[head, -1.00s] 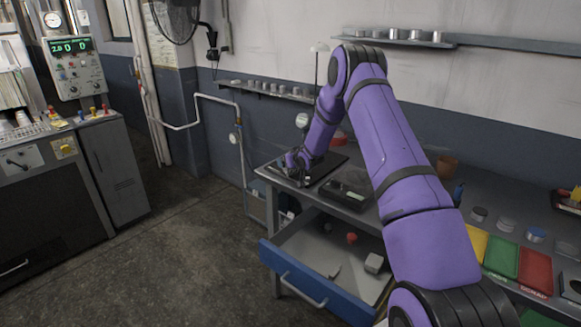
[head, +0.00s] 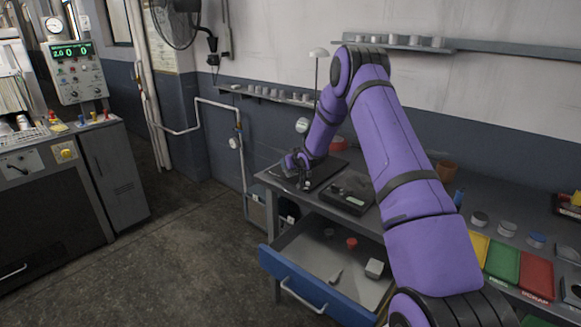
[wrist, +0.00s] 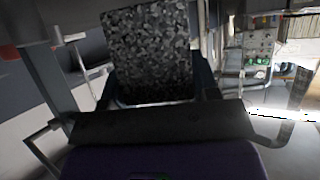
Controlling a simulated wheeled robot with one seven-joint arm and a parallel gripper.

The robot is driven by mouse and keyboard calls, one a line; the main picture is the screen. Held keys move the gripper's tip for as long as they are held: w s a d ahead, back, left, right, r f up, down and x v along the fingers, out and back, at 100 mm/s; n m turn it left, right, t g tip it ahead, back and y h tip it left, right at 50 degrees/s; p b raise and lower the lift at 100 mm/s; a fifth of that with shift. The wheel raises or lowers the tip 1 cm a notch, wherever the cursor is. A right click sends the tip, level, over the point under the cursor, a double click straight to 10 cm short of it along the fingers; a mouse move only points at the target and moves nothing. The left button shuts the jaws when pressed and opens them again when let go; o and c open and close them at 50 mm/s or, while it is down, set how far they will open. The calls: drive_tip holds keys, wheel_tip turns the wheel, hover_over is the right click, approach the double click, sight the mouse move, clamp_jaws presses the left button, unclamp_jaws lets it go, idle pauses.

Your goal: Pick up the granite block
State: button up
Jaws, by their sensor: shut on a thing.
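The granite block (wrist: 150,55) is a dark, grey-speckled block that fills the upper middle of the wrist view. It sits between the two fingers of my gripper (wrist: 155,88), which is shut on it. In the head view my gripper (head: 302,180) is small and dark at the left end of the workbench, over or close to a dark plate. The block cannot be made out there, and I cannot tell whether it touches the surface.
The workbench (head: 270,180) also bears a dark tray (head: 348,192) right of my gripper. An open blue drawer (head: 312,292) juts out below, holding a grey block (head: 374,268) and a red knob (head: 351,243). Colored bins stand at right. The floor at left is clear.

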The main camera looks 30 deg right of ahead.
drive_tip(key=shift+s+a+r, duration=0.1)
drive_tip(key=shift+s+r, duration=0.15)
drive_tip(key=shift+r, duration=0.3)
drive_tip(key=shift+s+r, duration=0.2)
drive_tip(key=shift+r, duration=0.35)
drive_tip(key=s+a+r, duration=0.1)
drive_tip(key=s+a, duration=0.3)
drive_tip(key=s, duration=1)
drive_tip(key=w+a+n+y, duration=0.5)
drive_tip(key=w+a, duration=0.2)
drive_tip(key=w, duration=0.4)
drive_tip(key=shift+g, duration=0.4)
drive_tip(key=shift+w+d+f, duration=0.3)
drive_tip(key=shift+d+f, duration=0.15)
drive_tip(key=shift+d, duration=0.45)
drive_tip(key=shift+w+d+f, duration=0.3)
drive_tip(key=shift+d+f, duration=0.1)
drive_tip(key=shift+d, duration=0.5)
drive_tip(key=shift+w+d+f, duration=0.3)
drive_tip(key=shift+d+f, duration=0.15)
drive_tip(key=shift+d, duration=0.45)
drive_tip(key=shift+w+d, duration=0.85)
drive_tip(key=shift+d, duration=1.45)
drive_tip(key=shift+w+d, duration=0.8)
drive_tip(key=shift+d, duration=1.55)
drive_tip(key=shift+w+d, duration=0.85)
drive_tip(key=shift+d, duration=1.45)
drive_tip(key=shift+f, duration=0.8)
